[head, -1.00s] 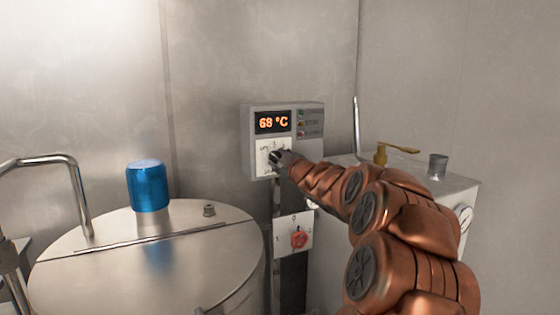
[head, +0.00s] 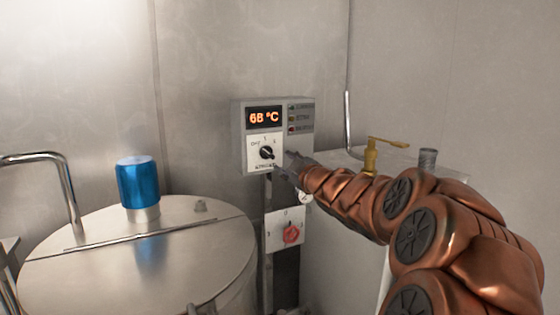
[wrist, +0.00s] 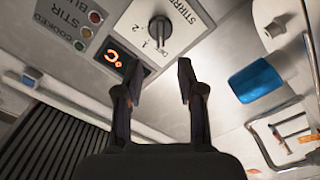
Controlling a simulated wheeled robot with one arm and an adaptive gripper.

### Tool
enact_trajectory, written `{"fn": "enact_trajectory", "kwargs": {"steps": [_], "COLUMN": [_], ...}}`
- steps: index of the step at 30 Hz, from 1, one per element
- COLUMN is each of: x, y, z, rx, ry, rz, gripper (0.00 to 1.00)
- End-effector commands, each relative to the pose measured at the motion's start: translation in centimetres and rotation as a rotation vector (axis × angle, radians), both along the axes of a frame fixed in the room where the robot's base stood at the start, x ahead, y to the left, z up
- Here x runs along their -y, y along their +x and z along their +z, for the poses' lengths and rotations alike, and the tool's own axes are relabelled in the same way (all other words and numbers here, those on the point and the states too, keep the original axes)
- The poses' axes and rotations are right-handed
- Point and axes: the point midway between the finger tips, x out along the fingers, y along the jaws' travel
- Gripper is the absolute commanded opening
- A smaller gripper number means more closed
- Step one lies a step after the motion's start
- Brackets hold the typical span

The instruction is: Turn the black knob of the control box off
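The grey control box (head: 237,135) hangs on the wall with an orange "68 °C" display (head: 264,117). Its black knob (head: 266,153) sits on a white dial plate marked OFF, 1 and 2. In the head view its bar looks slanted, but I cannot tell for sure which mark it points at. The knob (wrist: 160,30) is in full view at the top of the wrist view, beyond the fingertips. My gripper (head: 282,164) is just right of and below the knob, apart from it. In the wrist view its two fingers (wrist: 158,80) are spread with nothing between them.
A second plate with a red knob (head: 291,234) is below the box. A steel vessel (head: 100,280) with a blue cylinder (head: 138,184) on its lid stands at left. A metal cabinet with a brass lever (head: 372,155) is at right, behind my arm.

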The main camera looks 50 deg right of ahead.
Motion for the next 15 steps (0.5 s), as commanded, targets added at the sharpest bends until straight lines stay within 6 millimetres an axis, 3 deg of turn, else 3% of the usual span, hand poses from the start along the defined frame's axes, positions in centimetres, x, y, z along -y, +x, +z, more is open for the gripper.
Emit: {"fn": "enact_trajectory", "kwargs": {"steps": [6, 15], "x": [-0.6, -0.7], "y": [-1.6, -2.0], "z": [0.0, 0.0], "rx": [-0.001, -0.001], "ry": [0.0, 0.0], "rz": [-0.001, -0.001], "gripper": [0.39, 0.39]}}
